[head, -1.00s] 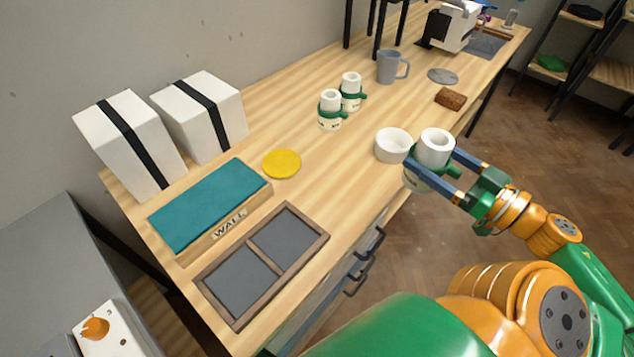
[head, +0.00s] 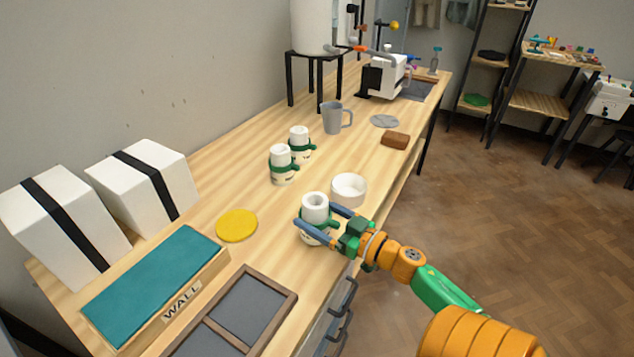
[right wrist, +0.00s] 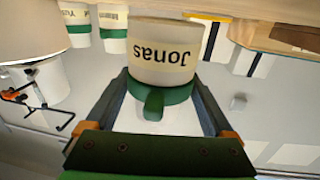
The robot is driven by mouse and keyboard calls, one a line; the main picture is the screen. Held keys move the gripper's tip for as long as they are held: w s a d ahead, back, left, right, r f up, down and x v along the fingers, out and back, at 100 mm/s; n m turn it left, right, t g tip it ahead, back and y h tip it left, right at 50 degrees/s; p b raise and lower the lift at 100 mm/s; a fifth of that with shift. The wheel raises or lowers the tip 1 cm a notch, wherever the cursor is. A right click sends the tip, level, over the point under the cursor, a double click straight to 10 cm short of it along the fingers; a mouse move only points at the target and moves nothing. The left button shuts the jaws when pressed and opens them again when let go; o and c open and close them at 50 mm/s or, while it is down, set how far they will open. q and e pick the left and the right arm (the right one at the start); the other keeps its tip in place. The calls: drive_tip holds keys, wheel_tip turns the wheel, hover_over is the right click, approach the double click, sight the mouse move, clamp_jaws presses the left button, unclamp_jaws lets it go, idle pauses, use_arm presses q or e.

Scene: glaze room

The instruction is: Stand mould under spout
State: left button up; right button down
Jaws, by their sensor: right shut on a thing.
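My right gripper (head: 318,221) is shut on a white cylindrical mould (head: 315,205) with a green band, near the table's front edge. In the right wrist view this mould (right wrist: 160,75) is labelled "Jonas", its lettering upside down, with the green band's tab between my fingers. I cannot tell whether its base touches the table. A large white tank (head: 316,25) stands on a black stand (head: 316,75) at the back. An orange and grey fitting, seemingly its spout (head: 360,48), sticks out to its right. My left gripper is not in view.
Two similar banded moulds (head: 283,165) (head: 300,145) stand behind a white bowl (head: 349,190). A grey mug (head: 332,118), grey disc (head: 384,121) and brown block (head: 395,140) lie farther along. Nearer are a yellow disc (head: 237,226), a teal-topped WALL box (head: 155,285) and two white boxes (head: 143,188).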

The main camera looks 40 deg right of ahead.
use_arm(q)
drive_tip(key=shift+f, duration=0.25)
use_arm(e)
drive_tip(key=shift+f, duration=0.55)
drive_tip(key=shift+f, duration=0.15)
unclamp_jaws()
